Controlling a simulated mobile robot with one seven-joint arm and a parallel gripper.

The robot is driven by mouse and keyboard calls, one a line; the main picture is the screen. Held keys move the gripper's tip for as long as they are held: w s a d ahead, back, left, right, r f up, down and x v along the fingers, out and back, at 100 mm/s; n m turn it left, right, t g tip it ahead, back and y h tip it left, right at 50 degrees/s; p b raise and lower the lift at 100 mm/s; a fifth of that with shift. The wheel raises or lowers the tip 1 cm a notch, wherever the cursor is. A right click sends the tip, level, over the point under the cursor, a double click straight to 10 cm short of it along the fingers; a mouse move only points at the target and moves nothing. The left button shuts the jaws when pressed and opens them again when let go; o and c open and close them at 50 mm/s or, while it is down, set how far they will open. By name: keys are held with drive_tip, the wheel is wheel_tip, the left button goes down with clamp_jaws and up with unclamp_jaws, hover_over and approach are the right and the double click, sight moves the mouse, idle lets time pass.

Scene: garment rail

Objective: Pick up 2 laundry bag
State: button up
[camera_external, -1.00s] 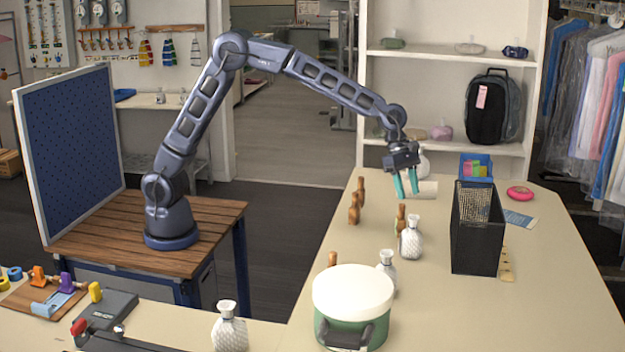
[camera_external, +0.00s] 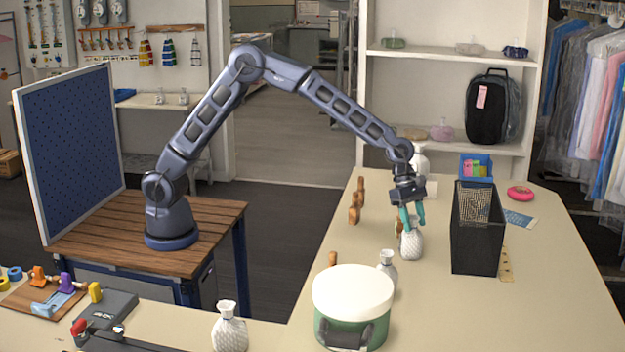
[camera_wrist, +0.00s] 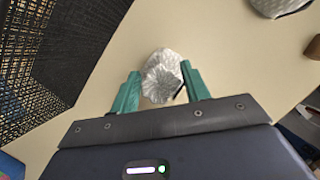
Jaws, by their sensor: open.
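My gripper (camera_external: 411,218) points down with its teal fingers open around the neck of a white, textured laundry bag (camera_external: 411,245) on the table. In the wrist view the same bag (camera_wrist: 162,75) lies between and just beyond the fingertips of my gripper (camera_wrist: 160,90); I cannot tell whether they touch it. Other similar white bags stand beside the green pot (camera_external: 387,270), at the front (camera_external: 229,330), and behind my wrist (camera_external: 419,162). Part of another bag (camera_wrist: 280,5) shows at the top right of the wrist view.
A black mesh bin (camera_external: 476,240) stands close to the right of my gripper. A green pot with a white lid (camera_external: 352,300) stands in front. Small brown wooden pieces (camera_external: 355,208) stand to the left.

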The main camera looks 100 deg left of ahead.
clamp_jaws()
